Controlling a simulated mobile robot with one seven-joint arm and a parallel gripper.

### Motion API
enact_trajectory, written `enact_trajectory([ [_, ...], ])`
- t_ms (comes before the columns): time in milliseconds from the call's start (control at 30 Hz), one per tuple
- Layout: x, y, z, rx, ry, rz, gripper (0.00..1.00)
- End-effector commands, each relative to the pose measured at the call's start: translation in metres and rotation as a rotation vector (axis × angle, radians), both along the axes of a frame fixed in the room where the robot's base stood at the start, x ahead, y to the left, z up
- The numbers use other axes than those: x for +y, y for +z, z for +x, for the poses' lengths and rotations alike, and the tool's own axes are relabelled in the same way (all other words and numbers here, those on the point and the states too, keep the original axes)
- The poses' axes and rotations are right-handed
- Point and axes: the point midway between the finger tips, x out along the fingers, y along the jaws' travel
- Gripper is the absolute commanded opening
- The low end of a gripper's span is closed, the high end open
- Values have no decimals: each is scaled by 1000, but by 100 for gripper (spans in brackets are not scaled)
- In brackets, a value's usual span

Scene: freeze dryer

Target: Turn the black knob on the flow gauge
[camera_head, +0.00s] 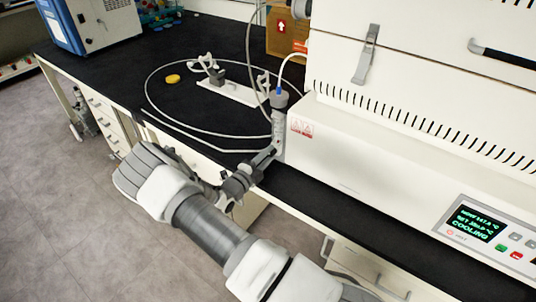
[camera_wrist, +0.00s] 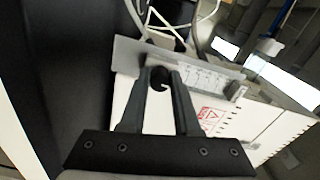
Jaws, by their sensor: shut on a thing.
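The flow gauge (camera_head: 280,118) is a grey upright body on the left end of the white freeze dryer, with a blue fitting and tubing at its top. In the wrist view the gauge (camera_wrist: 205,76) lies sideways as a pale scaled strip on a grey plate. My gripper (camera_head: 270,154) is at the lower end of the gauge. In the wrist view my gripper's two dark fingers are closed around the black knob (camera_wrist: 159,76), one on each side. The knob is mostly hidden by the gripper in the head view.
The white freeze dryer (camera_head: 360,165) fills the right, with a lit display (camera_head: 477,225). A loop of tubing (camera_head: 148,92) lies on the black bench (camera_head: 120,60) around a white stand (camera_head: 230,90) and a yellow disc (camera_head: 173,78). A blue-and-white device (camera_head: 95,22) stands at the back left.

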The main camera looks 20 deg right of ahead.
Motion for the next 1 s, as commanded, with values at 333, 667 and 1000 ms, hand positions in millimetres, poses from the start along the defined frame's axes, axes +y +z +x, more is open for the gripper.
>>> enact_trajectory([
  [333, 0, -1, 0, 10, 0, -5, 0],
  [667, 0, 0, 0, 9, 0, -5, 61],
  [1000, 6, 0, -3, 8, 1, -5, 61],
])
